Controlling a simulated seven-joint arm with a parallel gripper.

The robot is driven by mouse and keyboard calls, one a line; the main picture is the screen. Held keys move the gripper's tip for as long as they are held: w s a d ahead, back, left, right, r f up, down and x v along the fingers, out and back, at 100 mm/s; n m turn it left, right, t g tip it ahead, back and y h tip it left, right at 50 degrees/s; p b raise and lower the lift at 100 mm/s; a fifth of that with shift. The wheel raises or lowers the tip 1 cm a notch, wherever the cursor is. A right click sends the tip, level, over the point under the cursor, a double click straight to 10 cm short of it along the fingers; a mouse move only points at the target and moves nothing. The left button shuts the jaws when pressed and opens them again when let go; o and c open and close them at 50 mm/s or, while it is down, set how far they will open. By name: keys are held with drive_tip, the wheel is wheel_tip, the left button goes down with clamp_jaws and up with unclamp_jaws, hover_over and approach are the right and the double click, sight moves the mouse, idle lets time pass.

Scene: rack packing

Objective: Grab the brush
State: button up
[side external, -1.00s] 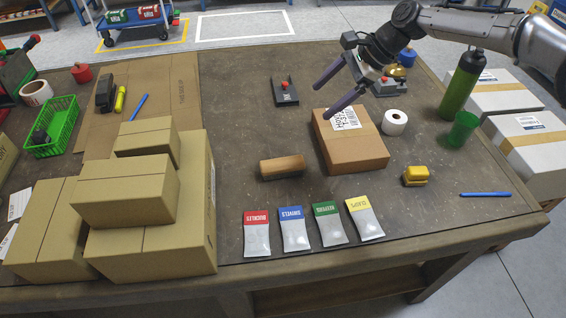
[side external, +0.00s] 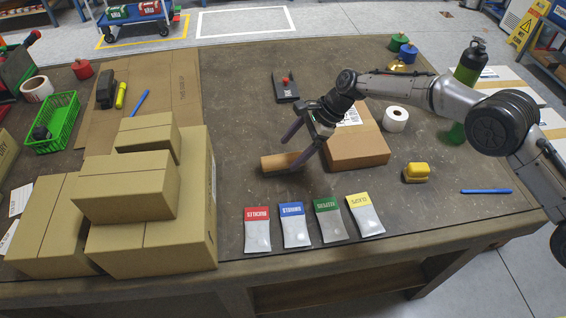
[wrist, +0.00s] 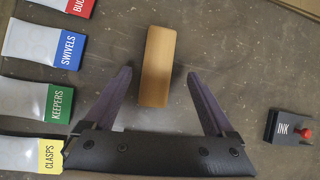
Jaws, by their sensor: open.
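The brush (side external: 276,163) is a wooden-topped block lying on the table, left of the cardboard box. Dark bristles under it are mostly hidden now. My gripper (side external: 290,155) is open, with its purple fingers pointing down at the right end of the brush. In the wrist view the brush (wrist: 156,62) shows as a plain tan rectangle. The open fingers of my gripper (wrist: 158,74) stand on either side of its near end, with a gap on both sides. Nothing is held. I cannot tell the exact height of the fingertips above the brush.
The cardboard box (side external: 358,148) stands just right of the brush. Several labelled packets, such as the red one (side external: 257,232), lie in front. Stacked cartons (side external: 150,255) stand at left. An ink pad (side external: 286,90) lies behind. Bare table surrounds the brush's left side.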

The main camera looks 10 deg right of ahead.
sight(284, 159)
drive_tip(key=shift+x, duration=2.3)
drive_tip(key=shift+s+a, duration=0.1)
drive_tip(key=shift+s, duration=0.05)
clamp_jaws()
